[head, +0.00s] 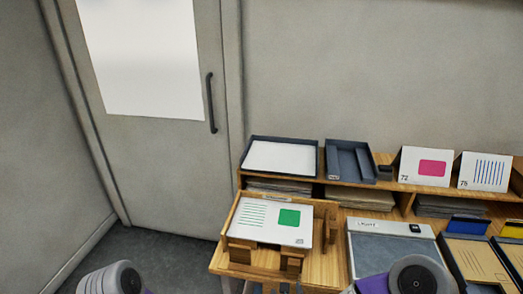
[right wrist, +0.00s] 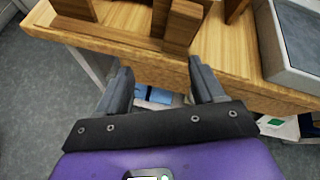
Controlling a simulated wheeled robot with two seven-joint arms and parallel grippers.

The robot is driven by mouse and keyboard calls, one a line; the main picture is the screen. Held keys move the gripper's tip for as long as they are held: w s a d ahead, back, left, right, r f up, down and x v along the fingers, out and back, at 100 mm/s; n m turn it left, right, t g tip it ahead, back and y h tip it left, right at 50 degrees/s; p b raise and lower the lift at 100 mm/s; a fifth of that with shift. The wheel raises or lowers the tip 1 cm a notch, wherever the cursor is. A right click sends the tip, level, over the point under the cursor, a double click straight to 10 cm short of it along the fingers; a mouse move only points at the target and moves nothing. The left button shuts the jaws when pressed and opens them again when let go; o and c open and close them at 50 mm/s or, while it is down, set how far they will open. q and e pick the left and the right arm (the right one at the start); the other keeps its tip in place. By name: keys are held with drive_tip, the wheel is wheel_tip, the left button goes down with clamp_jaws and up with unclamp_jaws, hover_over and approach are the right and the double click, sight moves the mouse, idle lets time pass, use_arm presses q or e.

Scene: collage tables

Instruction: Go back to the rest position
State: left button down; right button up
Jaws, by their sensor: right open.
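My right gripper (right wrist: 163,85) is open in the right wrist view, its two dark fingers apart with nothing between them. It is at the front edge of the wooden table (right wrist: 225,72), just in front of a wooden stand. In the head view its fingertips (head: 282,288) barely show at the bottom edge. The wooden stand (head: 240,246) holds a tilted white card (head: 255,228) with green lines and a green block. My left gripper is out of view; only a rounded grey part of my left arm shows at the bottom left.
A light box (head: 392,250) stands right of the stand. Behind are a tray with white paper (head: 283,157), an empty dark tray (head: 350,161), a pink-marked card (head: 425,167) and a striped card (head: 485,172). Folders (head: 478,262) lie at right. Floor left of the table is clear.

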drive_tip(key=s+d+f+n+g+y+p, duration=0.1)
drive_tip(key=s+f+n+g, duration=0.5)
drive_tip(key=n, duration=0.9)
drive_tip(key=s+d+f+n+g+y, duration=0.1)
drive_tip(key=s+f+n+g+y, duration=0.3)
drive_tip(key=s+f+n, duration=0.8)
drive_tip(key=f+n+g, duration=0.1)
drive_tip(key=n, duration=0.2)
drive_tip(key=shift+f+g+p, duration=0.25)
drive_tip(key=shift+g+p, duration=0.15)
